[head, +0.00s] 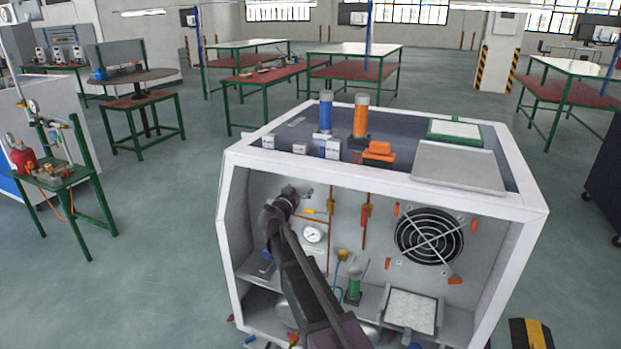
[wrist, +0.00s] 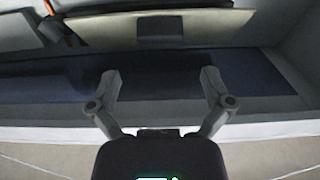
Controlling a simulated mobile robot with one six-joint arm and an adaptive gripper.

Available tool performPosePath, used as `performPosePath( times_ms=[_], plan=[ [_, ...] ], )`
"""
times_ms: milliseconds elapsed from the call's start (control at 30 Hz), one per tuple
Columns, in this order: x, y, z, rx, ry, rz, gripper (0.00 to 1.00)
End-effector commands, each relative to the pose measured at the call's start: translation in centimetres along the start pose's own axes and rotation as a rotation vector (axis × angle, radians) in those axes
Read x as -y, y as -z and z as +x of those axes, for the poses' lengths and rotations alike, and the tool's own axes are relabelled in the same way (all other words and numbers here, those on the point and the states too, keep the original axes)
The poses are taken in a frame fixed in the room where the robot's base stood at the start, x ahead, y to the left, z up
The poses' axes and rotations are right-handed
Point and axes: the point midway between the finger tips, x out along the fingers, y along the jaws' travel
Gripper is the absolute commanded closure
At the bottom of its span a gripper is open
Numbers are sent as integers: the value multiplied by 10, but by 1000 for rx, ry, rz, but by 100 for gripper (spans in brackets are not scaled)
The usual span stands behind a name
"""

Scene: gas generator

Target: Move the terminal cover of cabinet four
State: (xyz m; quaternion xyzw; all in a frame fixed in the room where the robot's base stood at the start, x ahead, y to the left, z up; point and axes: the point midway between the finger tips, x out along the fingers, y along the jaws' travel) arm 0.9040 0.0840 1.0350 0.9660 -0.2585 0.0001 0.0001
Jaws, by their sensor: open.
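The white-framed cabinet (head: 378,182) stands in front of me in the head view, its front open. My arm reaches to its left side, and my gripper (head: 305,192) is small there, near the upper left of the back panel. In the wrist view my gripper (wrist: 160,78) is open, with nothing between its fingers. Beyond the fingertips are a dark blue strip (wrist: 160,68) and a pale panel (wrist: 215,25) with a grey tab (wrist: 160,28). I cannot tell which part is the terminal cover, nor read any cabinet number.
The cabinet top holds a blue cylinder (head: 326,112), an orange cylinder (head: 361,116), orange blocks (head: 378,150), a green-framed tray (head: 430,138) and a grey plate (head: 458,168). Inside are a gauge (head: 313,234), pipes and a fan (head: 429,236).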

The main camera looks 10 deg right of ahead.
Motion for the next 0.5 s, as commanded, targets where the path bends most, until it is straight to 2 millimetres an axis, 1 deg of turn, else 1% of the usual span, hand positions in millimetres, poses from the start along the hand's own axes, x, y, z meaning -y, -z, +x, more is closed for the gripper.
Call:
performPosePath(
  times_ms=[33,200,400,500],
  plan=[
    [1,0,11,0,-2,0,0],
    [1,0,37,0,-2,0,0],
    [1,0,66,0,-1,0,0],
    [1,0,77,0,-1,0,0]
  ],
)
